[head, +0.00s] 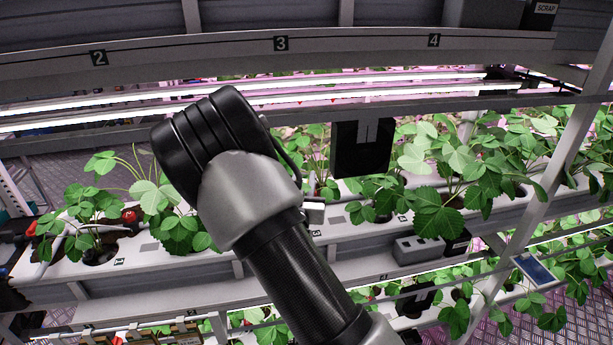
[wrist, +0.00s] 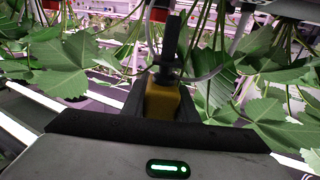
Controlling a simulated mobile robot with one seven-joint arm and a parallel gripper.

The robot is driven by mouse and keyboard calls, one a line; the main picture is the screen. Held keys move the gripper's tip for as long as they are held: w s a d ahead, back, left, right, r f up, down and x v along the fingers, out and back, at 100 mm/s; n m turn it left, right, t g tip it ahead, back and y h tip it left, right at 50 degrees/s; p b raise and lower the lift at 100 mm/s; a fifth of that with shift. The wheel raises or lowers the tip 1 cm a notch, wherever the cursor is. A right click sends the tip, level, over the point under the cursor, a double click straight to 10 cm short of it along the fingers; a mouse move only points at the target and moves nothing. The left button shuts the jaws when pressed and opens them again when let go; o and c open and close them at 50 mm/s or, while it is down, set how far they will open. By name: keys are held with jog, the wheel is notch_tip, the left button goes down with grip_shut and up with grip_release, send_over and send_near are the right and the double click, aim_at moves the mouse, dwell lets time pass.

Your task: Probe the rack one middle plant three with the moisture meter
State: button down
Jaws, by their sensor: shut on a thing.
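In the wrist view my gripper (wrist: 163,112) is shut on a yellow block with a dark upright part, which looks like the moisture meter (wrist: 162,100). Leaves and stems hang close on both sides of it. Its probe tip cannot be made out. In the head view my arm crosses the middle of the rack and hides most of the gripper and the meter. The middle trough (head: 345,230) carries strawberry plants. A small tag that seems to read 3 (head: 316,233) sits just right of my arm, and the plant there is largely hidden.
A leafy plant with a red berry (head: 128,216) stands left of my arm. Dense plants (head: 440,185) fill the right. A black panel (head: 362,149) hangs above the trough. Light tubes (head: 380,90) run overhead. A slanted post (head: 555,165) stands at right, and a grey box (head: 418,250) sits below.

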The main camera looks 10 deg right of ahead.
jog(key=shift+f, duration=0.3)
jog(key=shift+f+b, duration=0.9)
jog(key=shift+f, duration=1.05)
jog(key=shift+b, duration=0.35)
jog(key=shift+f+b, duration=0.5)
jog(key=shift+b, duration=0.65)
dwell(0.4)
jog(key=shift+f, duration=0.15)
jog(key=shift+f+b, duration=0.35)
jog(key=shift+b, duration=0.2)
jog(key=shift+f+b, duration=1.25)
jog(key=shift+b, duration=0.15)
jog(key=c, duration=0.9)
grip_release()
jog(key=shift+r, duration=0.1)
